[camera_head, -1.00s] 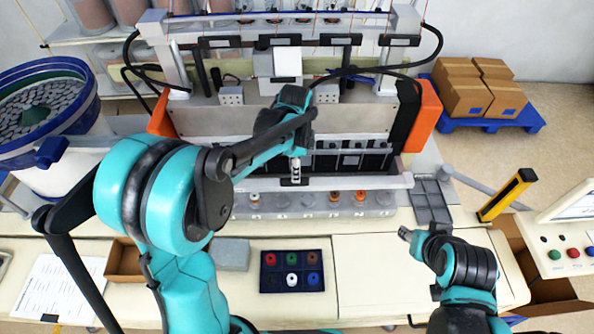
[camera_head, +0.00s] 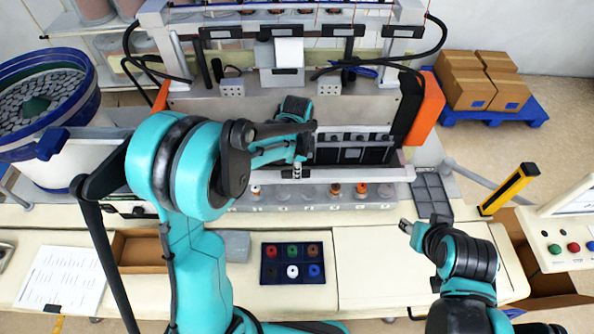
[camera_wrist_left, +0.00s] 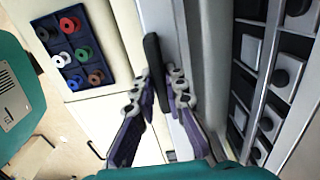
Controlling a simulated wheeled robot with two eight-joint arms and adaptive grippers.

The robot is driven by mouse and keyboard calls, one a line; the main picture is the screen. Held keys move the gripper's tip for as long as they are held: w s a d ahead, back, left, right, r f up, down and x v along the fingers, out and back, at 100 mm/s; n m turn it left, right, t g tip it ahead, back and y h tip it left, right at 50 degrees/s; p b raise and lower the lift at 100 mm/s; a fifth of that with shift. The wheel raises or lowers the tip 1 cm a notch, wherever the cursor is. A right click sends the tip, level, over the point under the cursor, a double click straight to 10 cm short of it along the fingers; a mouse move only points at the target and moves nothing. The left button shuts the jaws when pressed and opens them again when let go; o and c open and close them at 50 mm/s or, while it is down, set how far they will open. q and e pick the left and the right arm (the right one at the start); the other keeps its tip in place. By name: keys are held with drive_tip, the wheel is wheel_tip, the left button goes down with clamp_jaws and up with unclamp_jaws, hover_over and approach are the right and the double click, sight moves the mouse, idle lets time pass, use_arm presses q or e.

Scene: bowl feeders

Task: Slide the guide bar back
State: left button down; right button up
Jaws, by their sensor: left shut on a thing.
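The guide bar (camera_head: 360,175) is a long light grey bar across the front of the machine, just behind a row of round stations. It also shows as a grey strip in the left wrist view (camera_wrist_left: 210,45). A black handle (camera_wrist_left: 153,62) stands on it. My left gripper (camera_head: 297,173) is at the bar, left of its middle. In the left wrist view, its fingers (camera_wrist_left: 160,92) are on either side of the handle and shut on it. The exact contact is partly hidden. My right gripper (camera_head: 404,226) is above the white bench top, away from the bar; its jaws are too small to read.
Dark slots (camera_head: 352,150) lie behind the bar. A blue tray with coloured rings (camera_head: 292,281) lies in front on the bench. A yellow and black post (camera_head: 510,190) stands at the right, and a blue bowl feeder (camera_head: 88,100) at the far left.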

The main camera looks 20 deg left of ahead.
use_arm(q)
drive_tip(key=w+a+b, duration=0.1)
drive_tip(key=w+a, duration=0.1)
drive_tip(key=w, duration=0.7)
drive_tip(key=shift+a+r+b, duration=0.15)
drive_tip(key=shift+a+b, duration=0.15)
drive_tip(key=shift+b, duration=0.05)
drive_tip(key=c, duration=1.6)
unclamp_jaws()
drive_tip(key=shift+o, duration=0.2)
drive_tip(key=shift+w, duration=0.1)
wheel_tip(320, 180, up, 12)
